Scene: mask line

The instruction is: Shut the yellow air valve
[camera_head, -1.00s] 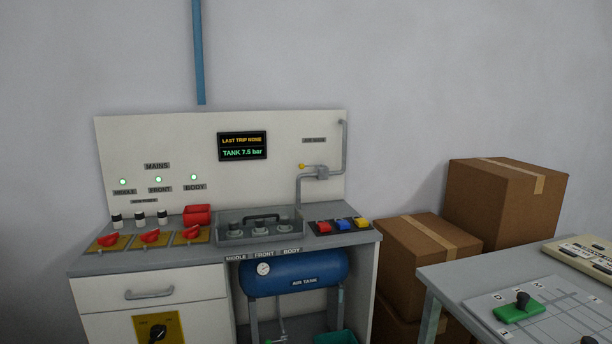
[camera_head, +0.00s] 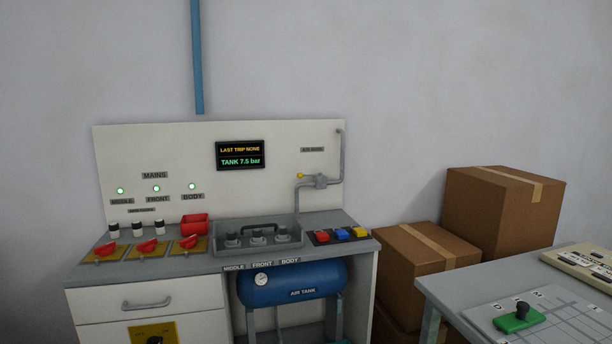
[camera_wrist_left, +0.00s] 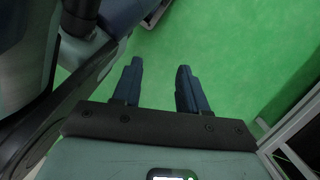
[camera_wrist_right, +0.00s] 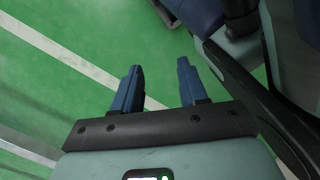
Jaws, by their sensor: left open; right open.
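The yellow air valve handle (camera_head: 300,176) is a small yellow knob on the left of a grey pipe fitting (camera_head: 320,182) on the white back panel. The pipe rises on the right side, near a label whose small text I cannot read surely. The blue air tank (camera_head: 292,284) with a round gauge sits under the bench top. My left gripper (camera_wrist_left: 158,85) is open and empty above green floor in the left wrist view. My right gripper (camera_wrist_right: 160,85) is open and empty above green floor in the right wrist view. Neither gripper shows in the head view.
The bench top (camera_head: 205,263) holds red switches (camera_head: 146,246), a grey tray (camera_head: 258,236) and coloured buttons (camera_head: 341,234). A display (camera_head: 240,155) reads TANK 7.5 bar. Cardboard boxes (camera_head: 503,212) stand to the right. A second table (camera_head: 465,290) is at the front right.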

